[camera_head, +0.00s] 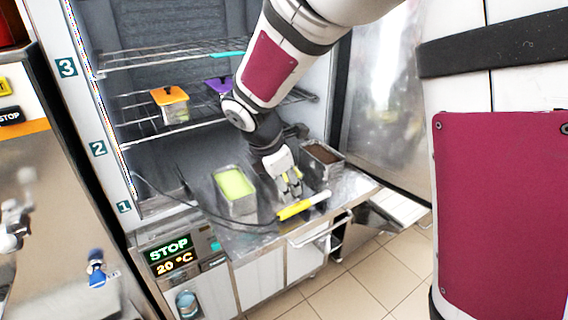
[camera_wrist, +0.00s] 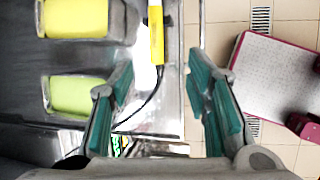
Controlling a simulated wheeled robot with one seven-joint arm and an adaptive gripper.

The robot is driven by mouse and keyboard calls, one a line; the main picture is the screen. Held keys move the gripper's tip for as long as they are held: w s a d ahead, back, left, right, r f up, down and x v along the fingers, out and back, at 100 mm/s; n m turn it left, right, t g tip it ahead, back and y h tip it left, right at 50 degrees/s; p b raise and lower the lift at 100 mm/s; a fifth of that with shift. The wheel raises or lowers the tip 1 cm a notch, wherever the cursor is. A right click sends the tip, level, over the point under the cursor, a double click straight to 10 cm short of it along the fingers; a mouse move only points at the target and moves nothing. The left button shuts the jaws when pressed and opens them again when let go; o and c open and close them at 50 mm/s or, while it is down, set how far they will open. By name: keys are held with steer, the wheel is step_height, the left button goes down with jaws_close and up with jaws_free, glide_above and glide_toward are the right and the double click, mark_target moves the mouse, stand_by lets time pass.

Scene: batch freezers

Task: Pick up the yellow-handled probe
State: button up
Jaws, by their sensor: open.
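The yellow-handled probe (camera_head: 303,206) lies on the metal ledge at the front of the open freezer, with a white part at its right end and a dark cable at its left. In the wrist view its yellow handle (camera_wrist: 156,38) shows at the top, ahead of the gap between the fingers, and the cable curves down and left. My gripper (camera_head: 292,190) is just above and behind the handle in the head view.
A tray of green contents (camera_head: 234,185) stands left of my gripper, and a tray of brown contents (camera_head: 322,153) stands right and behind. Wire shelves above hold an orange-lidded container (camera_head: 170,101) and a purple-lidded one (camera_head: 219,85). Open floor (camera_head: 352,280) lies in front.

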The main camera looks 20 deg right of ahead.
glide_above(292, 207)
steer(key=s+a, duration=0.1)
steer(key=s, duration=0.1)
steer(key=shift+n, duration=0.3)
step_height(292, 207, down, 8)
steer(key=shift+a+f, duration=0.15)
steer(key=shift+f, duration=0.05)
steer(key=shift+p+x, duration=0.65)
steer(key=shift+x, duration=1.85)
steer(key=shift+w+a, duration=0.1)
steer(key=shift+a, duration=0.05)
jaws_close()
